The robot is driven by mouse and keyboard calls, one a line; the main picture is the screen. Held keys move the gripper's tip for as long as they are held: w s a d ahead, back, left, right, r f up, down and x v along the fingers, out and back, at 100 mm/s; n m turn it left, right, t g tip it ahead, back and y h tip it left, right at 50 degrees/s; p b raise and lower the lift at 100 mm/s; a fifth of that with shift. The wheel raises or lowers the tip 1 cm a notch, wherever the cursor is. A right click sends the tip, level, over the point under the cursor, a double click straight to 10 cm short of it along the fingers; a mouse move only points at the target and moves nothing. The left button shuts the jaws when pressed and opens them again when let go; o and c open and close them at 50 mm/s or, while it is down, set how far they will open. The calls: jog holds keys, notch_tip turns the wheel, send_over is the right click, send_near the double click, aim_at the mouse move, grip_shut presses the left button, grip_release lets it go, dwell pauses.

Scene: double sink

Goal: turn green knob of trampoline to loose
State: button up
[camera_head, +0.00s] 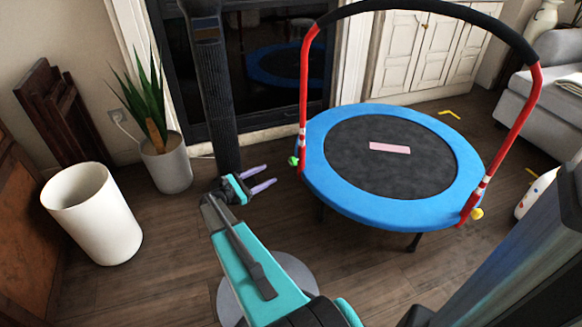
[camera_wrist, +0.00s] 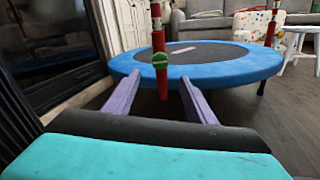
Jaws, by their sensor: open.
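The trampoline has a blue padded rim (camera_head: 348,195) around a black mat, and a red handlebar frame with a black padded top. The green knob (camera_head: 294,160) sits low on the left red post (camera_head: 303,110). In the wrist view the green knob (camera_wrist: 159,60) faces me on the red post, centred between and beyond the fingertips. A yellow knob (camera_head: 477,213) is on the right post. My gripper (camera_head: 269,178) is open and empty, with two purple fingers pointing toward the left post. It is apart from the knob; the fingers also show in the wrist view (camera_wrist: 158,88).
A potted plant (camera_head: 165,160) and a white bin (camera_head: 92,213) stand to the left. A dark glass-fronted fireplace (camera_head: 265,70) is behind my gripper. A grey sofa (camera_head: 540,110) is at the right. The wooden floor between my gripper and the trampoline is clear.

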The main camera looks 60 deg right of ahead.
aim_at(290, 163)
jog(key=shift+d, duration=0.1)
dwell(0.3)
jog(key=b+x, duration=0.4)
jog(key=x, duration=0.8)
jog(key=shift+s+f, duration=0.1)
jog(key=shift+f, duration=0.05)
jog(key=shift+b+x, duration=0.45)
jog(key=shift+x, duration=0.3)
jog(key=c, duration=1)
jog(key=shift+c, duration=0.2)
